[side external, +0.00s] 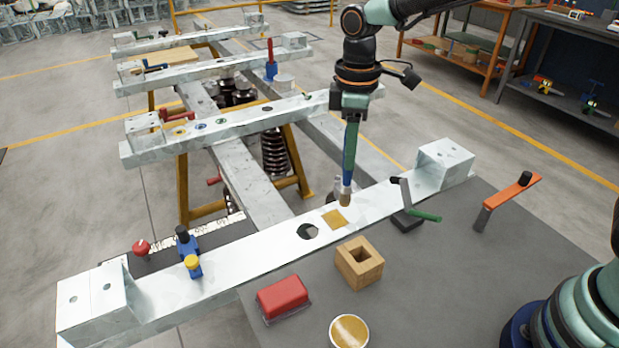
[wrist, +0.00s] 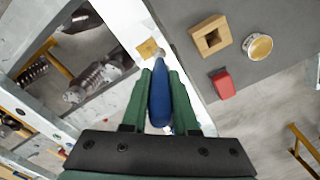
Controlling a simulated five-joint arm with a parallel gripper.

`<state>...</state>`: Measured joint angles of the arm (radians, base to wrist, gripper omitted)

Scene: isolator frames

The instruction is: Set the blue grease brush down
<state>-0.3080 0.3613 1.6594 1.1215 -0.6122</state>
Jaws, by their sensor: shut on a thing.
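My gripper (side external: 349,150) points straight down above the pale metal beam (side external: 250,242), its green fingers shut on the blue grease brush (side external: 347,168). The brush hangs upright, its metal collar and tan bristles lowest, close over the beam beside a yellow-brown square patch (side external: 333,220). I cannot tell whether the bristles touch the beam. In the wrist view the blue handle (wrist: 160,102) lies between the two fingers (wrist: 161,85), and the patch (wrist: 149,48) shows just beyond it.
A wooden block with a square hole (side external: 372,268), a red box (side external: 283,297) and a round tin with amber contents (side external: 349,332) stand on the grey surface (side external: 440,290). A black and green tool (side external: 408,213) lies right of the brush. A dark round hole (side external: 308,231) is in the beam.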

